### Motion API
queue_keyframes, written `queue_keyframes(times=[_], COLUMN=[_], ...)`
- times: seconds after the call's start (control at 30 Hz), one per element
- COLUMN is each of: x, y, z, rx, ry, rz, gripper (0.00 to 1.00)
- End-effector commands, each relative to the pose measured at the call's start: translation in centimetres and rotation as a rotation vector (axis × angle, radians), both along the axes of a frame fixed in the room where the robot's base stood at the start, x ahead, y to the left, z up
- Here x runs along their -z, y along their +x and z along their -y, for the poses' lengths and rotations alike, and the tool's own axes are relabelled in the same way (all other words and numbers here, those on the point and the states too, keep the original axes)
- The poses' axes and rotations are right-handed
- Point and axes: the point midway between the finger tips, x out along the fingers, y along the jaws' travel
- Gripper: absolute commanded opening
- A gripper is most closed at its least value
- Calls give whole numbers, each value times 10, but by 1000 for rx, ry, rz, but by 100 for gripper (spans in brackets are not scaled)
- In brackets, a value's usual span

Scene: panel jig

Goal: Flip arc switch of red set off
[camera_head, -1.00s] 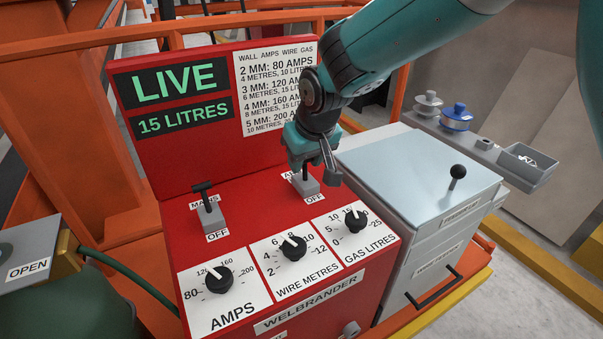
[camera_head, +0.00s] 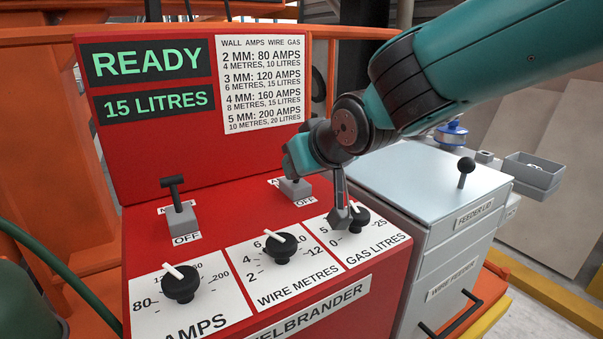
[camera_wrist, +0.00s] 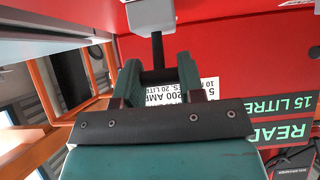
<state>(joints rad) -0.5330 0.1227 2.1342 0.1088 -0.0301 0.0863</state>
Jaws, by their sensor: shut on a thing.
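The red set (camera_head: 150,150) is a welding cabinet with a green-on-black display (camera_head: 150,60) reading READY above 15 LITRES. The arc switch (camera_head: 296,188) is a grey block on the red deck at the right, with an OFF label in front and a mostly covered label behind. My gripper (camera_head: 293,166) is over it, shut on its lever, and hides most of the lever. The lever's exact tilt is hard to tell.
The mains switch (camera_head: 183,217) with a black T-handle stands to the left. Knobs for amps (camera_head: 181,285), wire metres (camera_head: 281,246) and gas litres (camera_head: 358,217) line the front. A grey wire feeder (camera_head: 420,185) with a black-knobbed lever stands close on the right.

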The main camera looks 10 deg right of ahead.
Motion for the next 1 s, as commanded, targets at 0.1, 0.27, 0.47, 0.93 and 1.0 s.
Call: queue_keyframes(times=[0.1,0.27,0.47,0.93,1.0], x=[-2,-3,-2,-13,-22], y=[1,1,1,-13,-23], z=[0,0,0,5,9], rx=[1,1,1,-1,-2], ry=[4,4,3,3,5], rz=[9,9,7,6,8], gripper=[12,12,59,62,62])
